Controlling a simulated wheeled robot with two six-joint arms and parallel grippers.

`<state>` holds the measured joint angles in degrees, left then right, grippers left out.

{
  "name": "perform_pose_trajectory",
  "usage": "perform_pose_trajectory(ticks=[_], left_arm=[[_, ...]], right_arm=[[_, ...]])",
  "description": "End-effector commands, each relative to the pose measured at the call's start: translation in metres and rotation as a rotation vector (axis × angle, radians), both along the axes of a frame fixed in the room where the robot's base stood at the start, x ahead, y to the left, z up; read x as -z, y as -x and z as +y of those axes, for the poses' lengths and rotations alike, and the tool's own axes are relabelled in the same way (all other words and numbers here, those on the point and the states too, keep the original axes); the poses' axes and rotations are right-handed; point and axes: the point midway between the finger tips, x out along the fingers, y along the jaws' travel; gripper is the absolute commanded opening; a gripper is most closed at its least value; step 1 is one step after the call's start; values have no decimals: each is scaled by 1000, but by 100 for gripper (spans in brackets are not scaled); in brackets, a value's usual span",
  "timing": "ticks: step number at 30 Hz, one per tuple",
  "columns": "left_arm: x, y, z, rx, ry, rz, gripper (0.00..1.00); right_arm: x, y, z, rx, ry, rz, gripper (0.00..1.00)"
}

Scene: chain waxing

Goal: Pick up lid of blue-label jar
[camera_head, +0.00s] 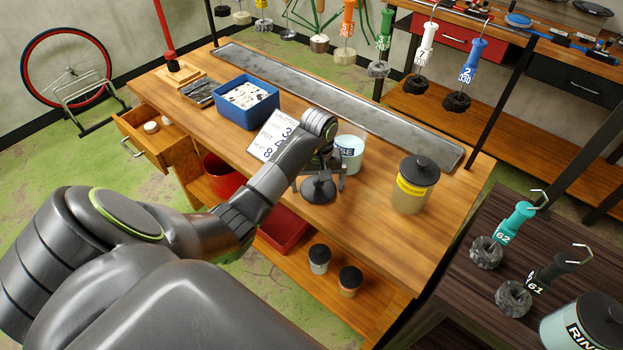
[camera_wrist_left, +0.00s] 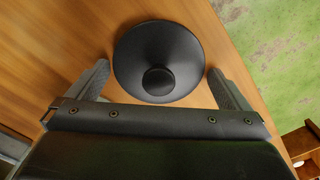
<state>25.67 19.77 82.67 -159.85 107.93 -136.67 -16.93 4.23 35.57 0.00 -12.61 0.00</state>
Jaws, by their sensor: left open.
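The jar with the blue-lettered label (camera_head: 349,153) stands on the wooden bench, and its top looks open. A round black lid with a knob (camera_head: 319,192) lies on the bench in front of it. In the left wrist view the lid (camera_wrist_left: 158,45) sits between my two fingers, with gaps on both sides. My left gripper (camera_head: 320,178) is open and over the lid, holding nothing. It also shows in the left wrist view (camera_wrist_left: 158,68). My right gripper is not in view.
A yellow-label jar with a black lid (camera_head: 412,188) stands to the right on the bench. A blue bin (camera_head: 247,115) and a white sign (camera_head: 266,143) are to the left. A metal tray (camera_head: 350,103) runs along the back. The bench's front edge is close to the lid.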

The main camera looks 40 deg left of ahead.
Motion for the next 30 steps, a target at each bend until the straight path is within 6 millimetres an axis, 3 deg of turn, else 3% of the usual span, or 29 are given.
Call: perform_pose_trajectory(ticks=[4,12,22,26,30], left_arm=[[-1,0,0,0,1,0,100],[-1,0,0,0,1,0,65],[-4,0,0,-1,1,1,63],[-22,-1,1,1,0,-4,63],[-63,0,1,0,0,-1,63]], right_arm=[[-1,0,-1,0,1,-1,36],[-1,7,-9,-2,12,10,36],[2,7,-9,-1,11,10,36],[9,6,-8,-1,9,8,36],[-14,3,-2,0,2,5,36]])
